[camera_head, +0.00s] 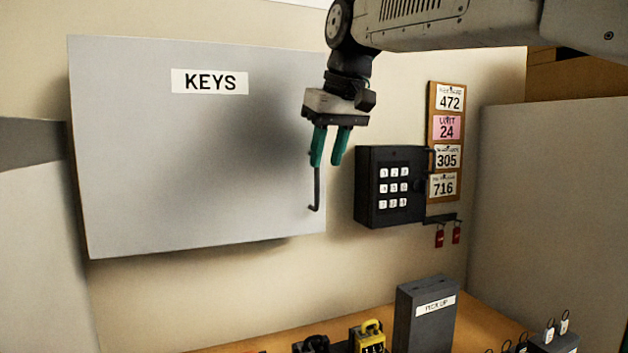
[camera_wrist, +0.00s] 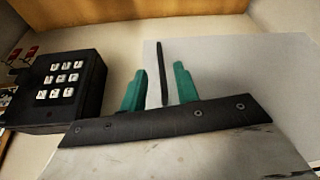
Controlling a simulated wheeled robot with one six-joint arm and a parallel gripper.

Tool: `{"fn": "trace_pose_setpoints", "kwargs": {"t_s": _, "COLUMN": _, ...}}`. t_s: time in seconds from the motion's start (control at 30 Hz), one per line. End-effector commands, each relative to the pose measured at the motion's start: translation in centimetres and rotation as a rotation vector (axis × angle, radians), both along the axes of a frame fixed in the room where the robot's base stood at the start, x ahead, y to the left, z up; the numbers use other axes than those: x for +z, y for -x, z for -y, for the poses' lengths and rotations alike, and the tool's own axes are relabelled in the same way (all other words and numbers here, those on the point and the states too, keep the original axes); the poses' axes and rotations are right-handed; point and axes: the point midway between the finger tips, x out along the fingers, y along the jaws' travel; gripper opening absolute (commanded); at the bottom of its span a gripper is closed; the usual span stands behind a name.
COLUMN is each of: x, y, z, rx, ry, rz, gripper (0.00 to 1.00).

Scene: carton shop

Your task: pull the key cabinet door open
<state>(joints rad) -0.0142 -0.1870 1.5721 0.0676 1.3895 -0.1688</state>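The key cabinet door (camera_head: 165,165) is a large flat grey panel labelled KEYS, at the left of the head view. It looks shut, with no inside showing. Its dark, thin upright handle (camera_head: 317,190) is near the right edge, its upper part hidden by my gripper. My gripper (camera_head: 326,164) has green fingers, spread apart, in front of the handle. In the wrist view the handle (camera_wrist: 163,75) stands between the two fingers of my gripper (camera_wrist: 159,68), with a gap visible on each side. The pale door (camera_wrist: 235,75) lies behind it.
A black keypad box (camera_head: 390,187) is on the wall just right of the door. A board of number cards (camera_head: 446,140) and red key tags (camera_head: 440,238) are beyond it. Below, a wooden counter (camera_head: 480,330) holds a grey PICK UP box (camera_head: 426,318) and padlocks.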

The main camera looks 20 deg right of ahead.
Motion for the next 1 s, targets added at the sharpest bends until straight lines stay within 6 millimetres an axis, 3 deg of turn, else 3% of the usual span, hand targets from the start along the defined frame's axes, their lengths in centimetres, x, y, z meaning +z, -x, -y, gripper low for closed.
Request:
{"fn": "trace_pose_setpoints", "kwargs": {"t_s": 0.17, "x": 1.0, "y": -1.8, "z": -0.2, "rx": 0.013, "ry": -0.001, "rz": 0.017, "gripper": 0.31}}
{"fn": "trace_pose_setpoints", "kwargs": {"t_s": 0.6, "x": -4.8, "y": -4.1, "z": -0.7, "rx": 0.012, "ry": -0.001, "rz": 0.017, "gripper": 0.31}}
{"fn": "trace_pose_setpoints", "kwargs": {"t_s": 1.0, "x": -5.8, "y": -4.4, "z": -0.8, "rx": 0.012, "ry": -0.001, "rz": 0.020, "gripper": 0.31}}
